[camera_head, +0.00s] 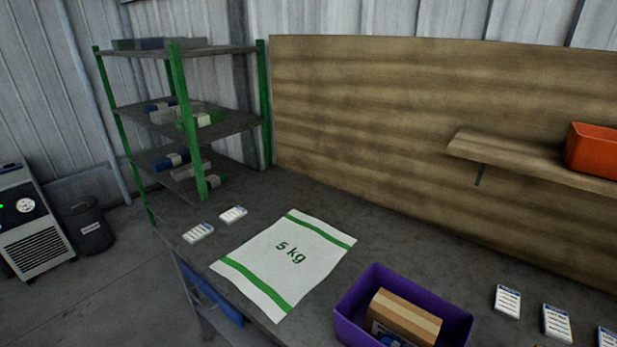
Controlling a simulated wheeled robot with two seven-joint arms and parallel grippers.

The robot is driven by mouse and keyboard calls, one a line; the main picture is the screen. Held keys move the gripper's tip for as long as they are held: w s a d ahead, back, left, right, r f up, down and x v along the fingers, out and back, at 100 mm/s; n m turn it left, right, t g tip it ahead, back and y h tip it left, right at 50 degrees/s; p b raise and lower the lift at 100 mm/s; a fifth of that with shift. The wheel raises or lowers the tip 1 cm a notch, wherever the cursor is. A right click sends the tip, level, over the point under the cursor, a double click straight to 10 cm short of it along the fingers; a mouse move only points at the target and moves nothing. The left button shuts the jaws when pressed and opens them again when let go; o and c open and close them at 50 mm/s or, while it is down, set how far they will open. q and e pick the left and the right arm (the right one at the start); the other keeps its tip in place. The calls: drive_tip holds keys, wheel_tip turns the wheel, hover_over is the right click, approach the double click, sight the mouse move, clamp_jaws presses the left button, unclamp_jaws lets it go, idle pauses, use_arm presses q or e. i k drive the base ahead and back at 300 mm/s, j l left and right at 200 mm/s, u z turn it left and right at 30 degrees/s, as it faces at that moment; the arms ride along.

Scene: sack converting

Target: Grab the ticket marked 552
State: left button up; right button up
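Small white tickets with dark print lie on the grey workbench (390,235). Two are at the left end, a nearer ticket (198,233) and a farther ticket (233,215). Three are at the right: one ticket (507,301), a second ticket (556,323) and a third ticket (606,338) cut by the picture edge. The print is too small to read, so I cannot tell which one is marked 552. Neither of my grippers is in view.
A white sack (262,252) marked 5 kg lies flat mid-bench. A purple bin (450,325) holding a cardboard box (405,318) stands at the front. A green-post rack (182,105) stands at the left. An orange bin (592,150) sits on a wooden shelf (510,157).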

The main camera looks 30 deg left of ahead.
sight(202, 230)
drive_tip(key=u, duration=1.9)
drive_tip(key=i+j+z, duration=0.45)
drive_tip(key=i, duration=0.2)
drive_tip(key=i+j+z, duration=0.95)
drive_tip(key=j, duration=0.5)
